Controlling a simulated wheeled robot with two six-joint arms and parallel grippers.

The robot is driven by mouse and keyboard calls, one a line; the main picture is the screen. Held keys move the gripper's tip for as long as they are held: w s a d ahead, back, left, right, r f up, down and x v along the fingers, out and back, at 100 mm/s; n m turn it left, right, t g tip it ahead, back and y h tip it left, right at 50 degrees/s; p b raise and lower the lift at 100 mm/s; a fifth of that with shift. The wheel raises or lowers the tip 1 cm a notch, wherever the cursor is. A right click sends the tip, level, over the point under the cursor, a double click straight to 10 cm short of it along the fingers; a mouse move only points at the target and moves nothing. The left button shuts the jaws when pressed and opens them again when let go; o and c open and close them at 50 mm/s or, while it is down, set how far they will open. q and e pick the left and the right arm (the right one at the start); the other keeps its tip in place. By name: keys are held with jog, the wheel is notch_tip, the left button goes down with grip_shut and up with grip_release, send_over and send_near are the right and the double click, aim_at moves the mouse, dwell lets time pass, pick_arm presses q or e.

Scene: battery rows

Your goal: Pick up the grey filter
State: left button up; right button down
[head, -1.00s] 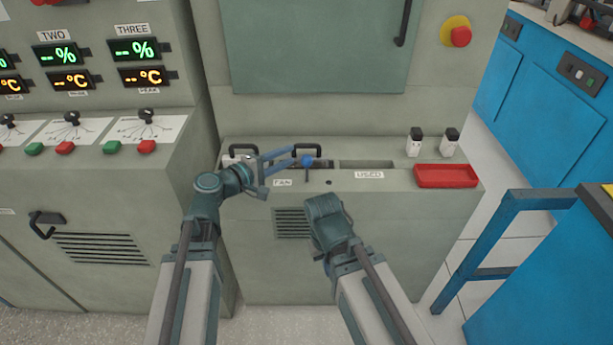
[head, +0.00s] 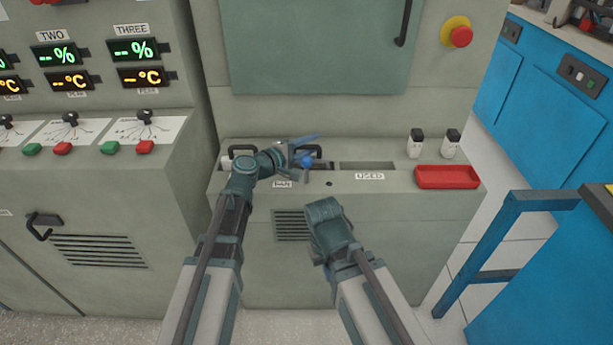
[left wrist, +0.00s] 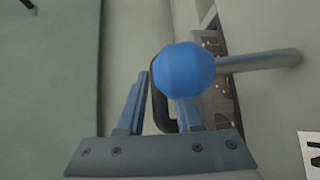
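My left gripper (head: 305,148) is over the slot behind the FAN label, near a blue ball knob (head: 307,162). In the left wrist view its two blue fingers (left wrist: 160,105) are apart, with a black handle (left wrist: 160,85) showing between them; I cannot tell whether they touch it. The blue knob (left wrist: 186,70) on its grey rod covers part of the right finger. A grey, patterned part (left wrist: 217,75) shows in the slot behind the knob; I cannot tell if it is the grey filter. My right arm's end (head: 328,222) is in front of the cabinet, its fingers hidden.
Another black handle (head: 242,150) stands left of the gripper. An open slot (head: 367,167) lies behind the USED label. A red tray (head: 446,177) and two small white, black-topped items (head: 415,145) are on the ledge's right. A blue frame (head: 490,250) stands at right.

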pick_arm(q)
jog(key=shift+w+d+f, duration=0.1)
jog(key=shift+w+d, duration=0.3)
jog(key=shift+d, duration=0.05)
grip_shut()
dwell(1.1)
